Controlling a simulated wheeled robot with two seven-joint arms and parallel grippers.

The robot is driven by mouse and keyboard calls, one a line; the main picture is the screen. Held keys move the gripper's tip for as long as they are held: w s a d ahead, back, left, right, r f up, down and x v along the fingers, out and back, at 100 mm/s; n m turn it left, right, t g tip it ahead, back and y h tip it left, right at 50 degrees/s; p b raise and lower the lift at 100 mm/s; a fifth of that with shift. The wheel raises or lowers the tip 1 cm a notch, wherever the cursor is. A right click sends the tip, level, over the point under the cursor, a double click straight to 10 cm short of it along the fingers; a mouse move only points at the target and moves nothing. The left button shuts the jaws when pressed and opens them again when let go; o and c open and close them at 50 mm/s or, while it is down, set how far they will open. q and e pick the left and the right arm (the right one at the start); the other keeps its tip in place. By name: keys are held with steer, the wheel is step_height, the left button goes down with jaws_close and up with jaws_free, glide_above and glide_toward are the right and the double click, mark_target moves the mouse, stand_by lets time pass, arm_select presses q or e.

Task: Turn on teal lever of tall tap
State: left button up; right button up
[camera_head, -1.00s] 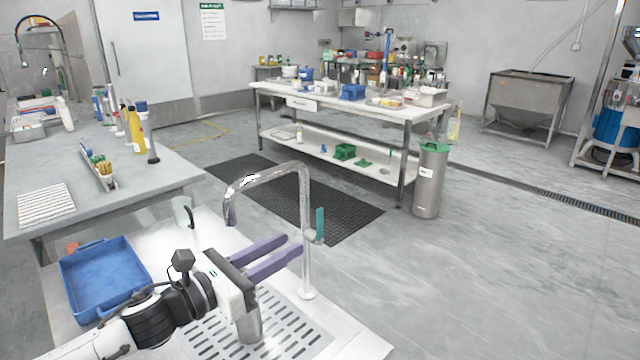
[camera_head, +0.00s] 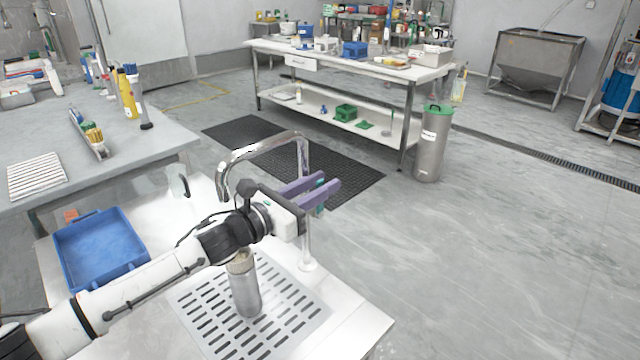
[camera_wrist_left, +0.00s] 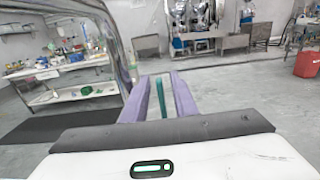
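The tall tap (camera_head: 305,240) is a chrome gooseneck on the steel counter. Its upright also shows large at the left of the left wrist view (camera_wrist_left: 128,45). Its teal lever (camera_head: 320,205) is mostly hidden behind my left fingers in the head view. My left gripper (camera_head: 331,181), with purple fingers, is at lever height beside the tap's upright. In the left wrist view, the gripper (camera_wrist_left: 161,74) is open and the upright teal lever (camera_wrist_left: 161,98) appears between the two fingers, with a gap on each side. Contact cannot be seen.
A steel cylinder (camera_head: 245,293) stands on the slotted drain plate (camera_head: 285,320) below my left arm. A blue tray (camera_head: 100,250) lies to the left. A black floor mat (camera_head: 350,175) lies behind the tap. The floor right of the counter is clear.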

arm_select(q)
jaws_close()
steer(key=shift+f, duration=0.1)
stand_by(1.4)
